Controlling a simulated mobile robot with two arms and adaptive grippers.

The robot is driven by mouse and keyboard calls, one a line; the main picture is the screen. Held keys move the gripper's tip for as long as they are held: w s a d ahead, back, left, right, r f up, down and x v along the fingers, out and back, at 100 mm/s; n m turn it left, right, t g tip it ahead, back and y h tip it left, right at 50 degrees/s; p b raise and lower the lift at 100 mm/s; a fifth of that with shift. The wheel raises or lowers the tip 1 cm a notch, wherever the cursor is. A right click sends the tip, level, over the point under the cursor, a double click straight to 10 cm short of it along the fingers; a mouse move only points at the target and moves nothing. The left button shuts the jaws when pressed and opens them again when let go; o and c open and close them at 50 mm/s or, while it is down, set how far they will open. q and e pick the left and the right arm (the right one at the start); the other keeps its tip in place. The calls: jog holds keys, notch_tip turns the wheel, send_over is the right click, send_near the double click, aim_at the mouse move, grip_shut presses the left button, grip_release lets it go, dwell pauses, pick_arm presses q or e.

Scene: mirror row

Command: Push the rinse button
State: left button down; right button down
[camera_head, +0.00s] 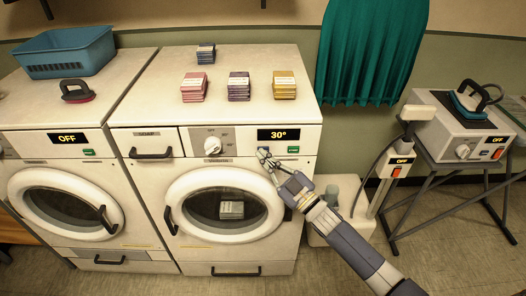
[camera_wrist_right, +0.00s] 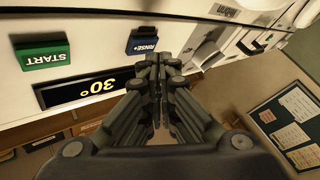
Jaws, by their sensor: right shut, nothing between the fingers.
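The blue button marked RINSE+ (camera_wrist_right: 143,40) is on the right washer's front panel, close to the fingertips in the right wrist view. In the head view it is hidden, or nearly so, by my right gripper (camera_head: 264,153). My right gripper is shut and empty, with its tips (camera_wrist_right: 158,62) in front of the panel just beside the blue button; I cannot tell whether they touch it. The green START button (camera_wrist_right: 43,53) is on the other side in the wrist view. The display (camera_wrist_right: 85,92) reads 30°. My left gripper is not in view.
The right washer's round door (camera_head: 182,204) is closed. Stacks of coloured packets, such as the yellow one (camera_head: 284,84), stand on top. A second washer (camera_head: 25,115) showing OFF is at left. A white post (camera_head: 397,170) and an iron station (camera_head: 462,135) stand at right.

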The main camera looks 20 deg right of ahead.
jog(key=shift+w, duration=0.1)
dwell(0.4)
jog(key=shift+w+d, duration=0.1)
jog(key=shift+w, duration=0.25)
jog(key=shift+w+b, duration=0.1)
jog(key=shift+b, duration=0.2)
dwell(0.4)
jog(key=shift+s+p, duration=0.35)
jog(key=shift+s, duration=0.2)
jog(key=s+a+p, duration=0.2)
jog(key=s+p, duration=0.1)
jog(key=s, duration=0.2)
jog(key=shift+s, duration=0.4)
